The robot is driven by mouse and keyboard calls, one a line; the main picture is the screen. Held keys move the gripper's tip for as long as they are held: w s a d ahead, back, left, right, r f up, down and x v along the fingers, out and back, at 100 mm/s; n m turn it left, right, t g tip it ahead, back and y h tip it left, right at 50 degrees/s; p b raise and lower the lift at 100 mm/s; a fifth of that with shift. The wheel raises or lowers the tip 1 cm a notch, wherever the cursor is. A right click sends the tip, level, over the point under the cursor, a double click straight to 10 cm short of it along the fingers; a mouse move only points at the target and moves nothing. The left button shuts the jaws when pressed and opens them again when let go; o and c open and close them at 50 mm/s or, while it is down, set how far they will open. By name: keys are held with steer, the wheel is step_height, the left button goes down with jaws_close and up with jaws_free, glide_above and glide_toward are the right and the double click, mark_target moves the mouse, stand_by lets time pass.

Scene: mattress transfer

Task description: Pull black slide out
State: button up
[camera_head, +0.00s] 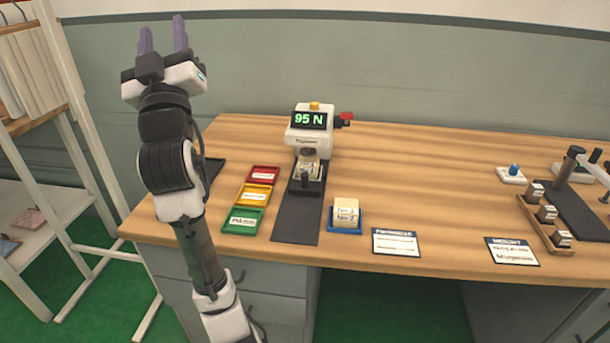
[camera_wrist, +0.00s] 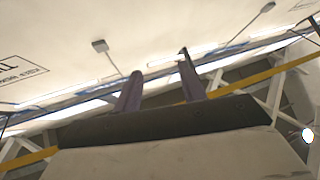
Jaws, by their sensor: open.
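The black slide (camera_head: 307,178) sits at the front foot of a white testing machine (camera_head: 311,135) whose display reads 95 N. A light sample block (camera_head: 309,171) appears to rest on the slide, under the machine's head. A dark upright piece, perhaps a handle, stands at the slide's front. My gripper (camera_head: 163,36) is raised high at the left, pointing up, well away from the slide. Its two purple fingers are apart with nothing between them. In the wrist view the fingers (camera_wrist: 160,92) also show apart and empty, against the ceiling.
A dark mat (camera_head: 298,219) lies in front of the machine. Red (camera_head: 263,174), yellow (camera_head: 254,195) and green (camera_head: 243,220) trays lie left of it. A blue tray (camera_head: 345,229) with light blocks stands to the right. Labelled cards and a wooden rack (camera_head: 545,228) lie farther right.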

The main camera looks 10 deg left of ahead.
steer(key=w+d+f+m+g+h, duration=0.2)
steer(key=w+d+h, duration=0.3)
steer(key=w, duration=0.2)
steer(key=w+d+f+m+g+h, duration=0.1)
steer(key=w+d+f+m+h, duration=0.25)
steer(key=w, duration=0.35)
steer(key=m+g+h, duration=0.1)
steer(key=g+h, duration=0.2)
steer(key=g, duration=0.6)
glide_above(305, 175)
steer(key=s, duration=0.1)
step_height(305, 175, down, 12)
steer(key=s+f+g+y, duration=0.2)
steer(key=s+f+g, duration=0.1)
steer(key=f+g, duration=0.55)
steer(key=shift+t, duration=0.65)
steer(key=x, duration=0.4)
steer(key=p+x, duration=0.1)
steer(key=x, duration=0.4)
steer(key=s+p+x, duration=0.1)
steer(key=x, duration=0.4)
steer(key=shift+d+f, duration=0.15)
steer(key=shift+d, duration=0.1)
jaws_close()
